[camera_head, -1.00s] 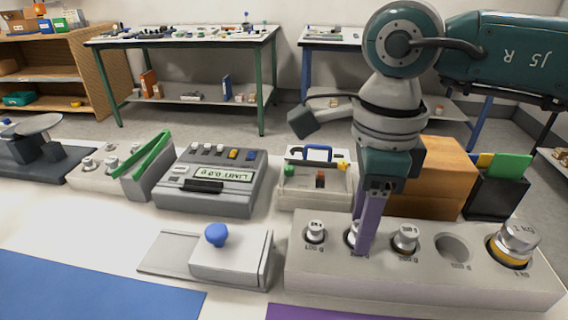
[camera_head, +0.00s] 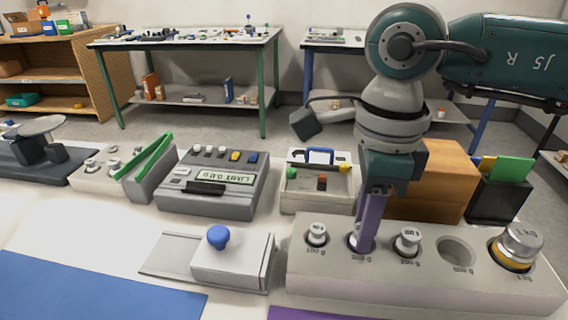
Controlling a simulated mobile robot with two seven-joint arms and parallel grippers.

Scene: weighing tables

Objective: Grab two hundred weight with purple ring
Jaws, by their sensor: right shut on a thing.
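A pale weight block (camera_head: 310,275) stands at the front right with a row of round sockets. My right gripper (camera_head: 364,238) points down into the second socket from the left and is shut on the weight there. The purple fingers cover nearly all of that weight, so I cannot make out its ring or read its label surely. Small silver weights stand in the first socket (camera_head: 317,232) and the third socket (camera_head: 407,239). The fourth socket (camera_head: 456,254) is empty. A large 1 kg weight with a yellow ring (camera_head: 516,248) sits at the right end. My left gripper is not in view.
Left of the block is a white box with a blue knob (camera_head: 218,237). Behind stand a grey scale with a display (camera_head: 213,180), a small white case (camera_head: 318,184), an orange-brown box (camera_head: 436,180) and a dark holder (camera_head: 496,198). A blue mat (camera_head: 90,290) lies front left.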

